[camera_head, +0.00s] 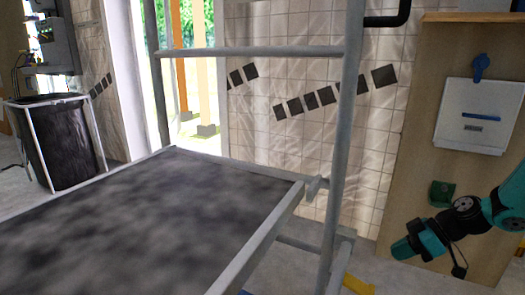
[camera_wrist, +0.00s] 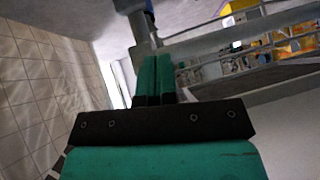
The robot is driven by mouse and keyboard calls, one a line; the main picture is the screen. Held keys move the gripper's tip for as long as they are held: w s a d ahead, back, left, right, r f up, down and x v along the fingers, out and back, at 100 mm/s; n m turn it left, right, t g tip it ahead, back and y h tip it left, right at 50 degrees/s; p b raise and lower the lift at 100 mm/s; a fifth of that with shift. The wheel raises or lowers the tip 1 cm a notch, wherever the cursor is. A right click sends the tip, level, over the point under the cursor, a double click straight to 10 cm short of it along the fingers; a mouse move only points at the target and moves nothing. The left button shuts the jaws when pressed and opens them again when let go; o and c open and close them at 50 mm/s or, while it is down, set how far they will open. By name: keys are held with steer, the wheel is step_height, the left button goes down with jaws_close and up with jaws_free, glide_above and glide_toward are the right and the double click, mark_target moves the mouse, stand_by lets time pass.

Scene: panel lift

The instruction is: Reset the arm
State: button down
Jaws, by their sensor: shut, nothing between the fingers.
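My arm (camera_head: 425,240), teal and black, reaches in from the right edge in the head view, in front of a wooden panel (camera_head: 400,170). The fingertips are not clear there. In the wrist view, my gripper (camera_wrist: 154,62) shows two teal fingers pressed together on a black mount. The fingers are shut with nothing between them. They point toward a blurred grey post-like shape, and I cannot tell how near it is.
A metal-framed cart with a dark top (camera_head: 160,215) fills the lower left, with an upright post (camera_head: 340,130) at its right end. A white box (camera_head: 482,115) with a blue knob and a green block (camera_head: 442,193) are on the wooden panel. A black bin (camera_head: 62,145) stands far left.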

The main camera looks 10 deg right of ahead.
steer(key=s+a+r+g+h+p, duration=0.1)
steer(key=s+a+r, duration=0.2)
steer(key=a+r, duration=0.3)
steer(key=s+a+r+m+g+p, duration=0.1)
steer(key=s+a+r, duration=0.1)
steer(key=a+r, duration=0.4)
steer(key=s+a+r+g+h+p, duration=0.1)
steer(key=s+a+r, duration=0.2)
steer(key=a+r, duration=0.25)
steer(key=s+a+r+m+h+p, duration=0.1)
steer(key=s+a+r, duration=0.3)
steer(key=s, duration=0.4)
steer(key=s+a+r+m+h+p, duration=0.1)
steer(key=s+a+r+m, duration=0.2)
steer(key=s, duration=0.6)
step_height(320, 180, up, 39)
steer(key=w+n+p, duration=0.1)
steer(key=p, duration=3.7)
steer(key=shift+f, duration=0.2)
